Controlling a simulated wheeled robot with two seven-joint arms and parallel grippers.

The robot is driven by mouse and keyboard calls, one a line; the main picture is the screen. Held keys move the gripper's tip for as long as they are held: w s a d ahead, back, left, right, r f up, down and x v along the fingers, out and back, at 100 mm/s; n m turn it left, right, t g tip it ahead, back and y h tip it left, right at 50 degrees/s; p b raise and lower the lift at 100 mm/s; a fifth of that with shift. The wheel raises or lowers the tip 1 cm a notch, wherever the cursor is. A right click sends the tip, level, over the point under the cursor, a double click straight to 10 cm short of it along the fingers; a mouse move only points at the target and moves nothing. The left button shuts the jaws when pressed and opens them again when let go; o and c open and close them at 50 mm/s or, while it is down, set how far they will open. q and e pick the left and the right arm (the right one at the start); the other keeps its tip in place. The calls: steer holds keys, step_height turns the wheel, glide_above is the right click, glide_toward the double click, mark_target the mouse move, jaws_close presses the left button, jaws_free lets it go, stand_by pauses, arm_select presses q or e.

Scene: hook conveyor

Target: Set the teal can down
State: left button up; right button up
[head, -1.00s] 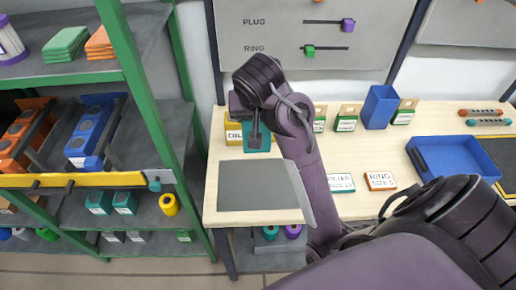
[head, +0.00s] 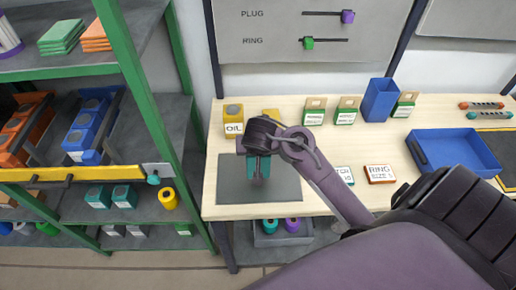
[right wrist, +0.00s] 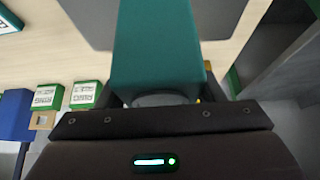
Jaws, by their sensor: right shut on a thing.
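The teal can (head: 252,168) is held in my right gripper (head: 258,168) over the grey mat (head: 285,180) on the wooden table. In the right wrist view the teal can (right wrist: 158,50) fills the space between the fingers, and the gripper (right wrist: 160,100) is shut on it. The mat (right wrist: 195,15) shows beyond the can there. I cannot tell whether the can's base touches the mat. The gripper hides part of the can in the head view. My left gripper is not in view.
A yellow OIL can (head: 233,118) stands behind the mat, with another yellow thing (head: 270,113) partly hidden beside it. Green-and-white boxes (head: 314,112), a blue bin (head: 381,104) and a blue tray (head: 455,150) are to the right. A green-framed shelf (head: 140,90) stands left.

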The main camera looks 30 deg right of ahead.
step_height(320, 180, down, 2)
steer(key=shift+f, duration=0.25)
steer(key=shift+d+f, duration=0.1)
steer(key=shift+f, duration=0.15)
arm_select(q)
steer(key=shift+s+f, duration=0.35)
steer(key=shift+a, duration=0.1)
arm_select(e)
steer(key=shift+f+b, duration=0.1)
steer(key=shift+b, duration=0.25)
steer(key=o, duration=1.3)
steer(key=shift+c, duration=0.2)
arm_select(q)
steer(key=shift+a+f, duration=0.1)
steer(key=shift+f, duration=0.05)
